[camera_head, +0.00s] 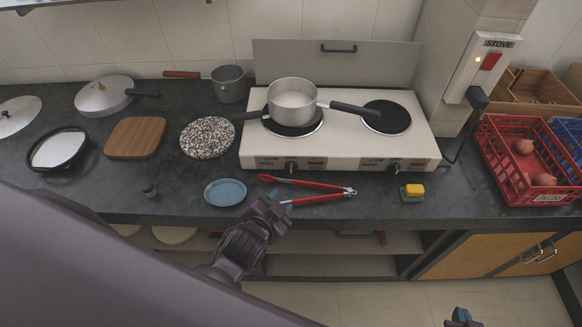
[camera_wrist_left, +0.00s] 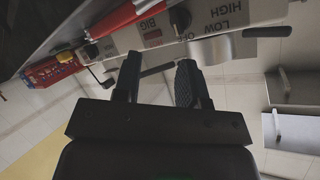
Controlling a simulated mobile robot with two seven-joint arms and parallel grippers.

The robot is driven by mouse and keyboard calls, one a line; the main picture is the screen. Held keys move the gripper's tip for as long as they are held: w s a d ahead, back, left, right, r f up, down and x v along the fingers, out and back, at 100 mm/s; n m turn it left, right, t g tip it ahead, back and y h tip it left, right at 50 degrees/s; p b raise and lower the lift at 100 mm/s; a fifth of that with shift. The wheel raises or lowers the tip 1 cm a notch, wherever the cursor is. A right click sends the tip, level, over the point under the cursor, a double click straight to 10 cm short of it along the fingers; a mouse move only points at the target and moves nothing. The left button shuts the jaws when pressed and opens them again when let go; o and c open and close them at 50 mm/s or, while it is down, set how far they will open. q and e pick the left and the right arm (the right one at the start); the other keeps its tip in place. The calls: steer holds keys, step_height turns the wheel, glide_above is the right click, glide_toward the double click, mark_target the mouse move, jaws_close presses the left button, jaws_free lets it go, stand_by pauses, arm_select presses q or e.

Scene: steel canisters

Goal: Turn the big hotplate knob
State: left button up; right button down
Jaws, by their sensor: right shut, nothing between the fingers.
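The white two-plate hotplate (camera_head: 345,148) stands on the dark counter. Its left knob (camera_head: 291,166) is below the larger-looking plate under the pot. In the left wrist view this dark knob (camera_wrist_left: 180,18) is at the top, beside a label reading "BIG". The other knob (camera_head: 394,166) is further right and also shows in the left wrist view (camera_wrist_left: 90,50). My right gripper (camera_head: 460,317) is shut, at the bottom edge, mostly cut off.
Red tongs (camera_head: 310,184) lie between my left gripper and the hotplate. A pot (camera_head: 291,104) stands on the left plate. A blue plate (camera_head: 225,192) is left of the tongs, a yellow-topped sponge (camera_head: 413,191) right. A red crate (camera_head: 525,160) stands at the right.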

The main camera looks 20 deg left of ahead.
mark_target(291, 168)
arm_select(q)
steer(key=w+d+r+m+y, duration=0.3)
steer(key=d+m, duration=0.1)
steer(key=m, duration=1.3)
steer(key=w+a+f+m, duration=0.1)
steer(key=w+m, duration=0.1)
steer(key=w+a+f+m+y, duration=0.1)
steer(key=w+a+m, duration=0.1)
steer(key=w+m, duration=0.1)
steer(key=w+a+f+m+y, duration=0.1)
steer(key=w+a+f+m, duration=0.1)
steer(key=w+m, duration=0.1)
steer(key=shift+w+b, duration=0.25)
steer(key=shift+b, duration=0.05)
jaws_close()
